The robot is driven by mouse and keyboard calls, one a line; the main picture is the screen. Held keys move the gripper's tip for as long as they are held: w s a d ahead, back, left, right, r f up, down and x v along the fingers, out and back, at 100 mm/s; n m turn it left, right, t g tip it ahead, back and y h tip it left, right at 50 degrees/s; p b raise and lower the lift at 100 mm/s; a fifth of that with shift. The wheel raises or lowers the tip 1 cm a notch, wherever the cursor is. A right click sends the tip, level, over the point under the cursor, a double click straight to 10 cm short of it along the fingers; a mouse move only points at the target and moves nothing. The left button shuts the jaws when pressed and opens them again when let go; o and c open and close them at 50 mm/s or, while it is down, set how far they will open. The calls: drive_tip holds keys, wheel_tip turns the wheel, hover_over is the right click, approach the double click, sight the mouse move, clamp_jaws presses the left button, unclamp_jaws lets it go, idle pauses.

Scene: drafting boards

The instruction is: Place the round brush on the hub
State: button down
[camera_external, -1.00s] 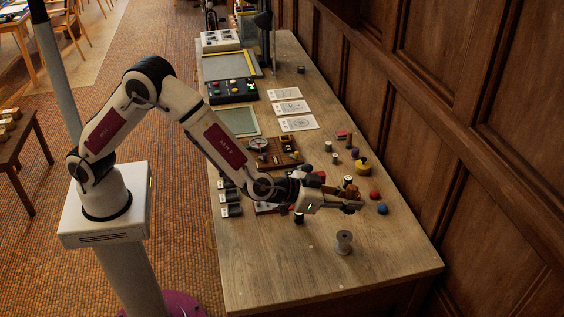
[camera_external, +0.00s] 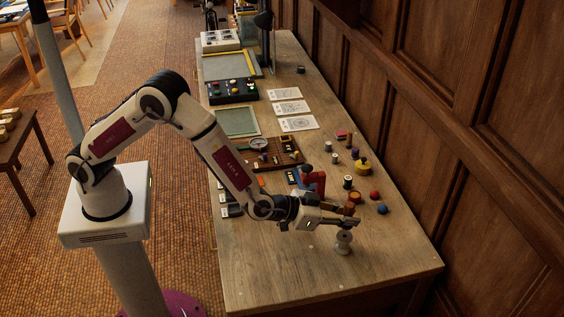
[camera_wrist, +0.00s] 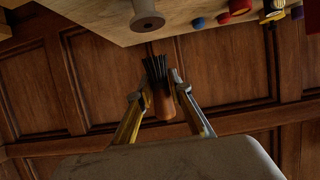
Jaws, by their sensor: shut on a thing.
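My gripper (camera_external: 347,221) is shut on the round brush. In the wrist view the brush (camera_wrist: 163,104) has a brown wooden body between the two fingers (camera_wrist: 158,88), with dark bristles pointing up in the picture. A grey spool-shaped piece (camera_external: 343,246), seemingly the hub, stands upright on the table below and beside my fingertips. It also shows at the top of the wrist view (camera_wrist: 147,17). The fingertips overlap its top in the outside view, so the gap between them is hard to judge. In the wrist view the brush and the spool-shaped piece are apart.
A red device (camera_external: 314,181) stands behind my gripper. Red (camera_external: 375,195) and blue (camera_external: 382,209) round pieces and a yellow one (camera_external: 362,166) lie near the wall side. The table's front right end (camera_external: 395,255) is clear. A wooden panelled wall (camera_external: 480,150) borders the table.

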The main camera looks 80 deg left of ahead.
idle(0.3)
drive_tip(key=shift+f, duration=1.9)
drive_tip(key=shift+f, duration=0.15)
drive_tip(key=c, duration=1.8)
unclamp_jaws()
drive_tip(key=shift+c, duration=0.2)
drive_tip(key=shift+r, duration=0.2)
drive_tip(key=v, duration=1.2)
drive_tip(key=shift+f, duration=0.1)
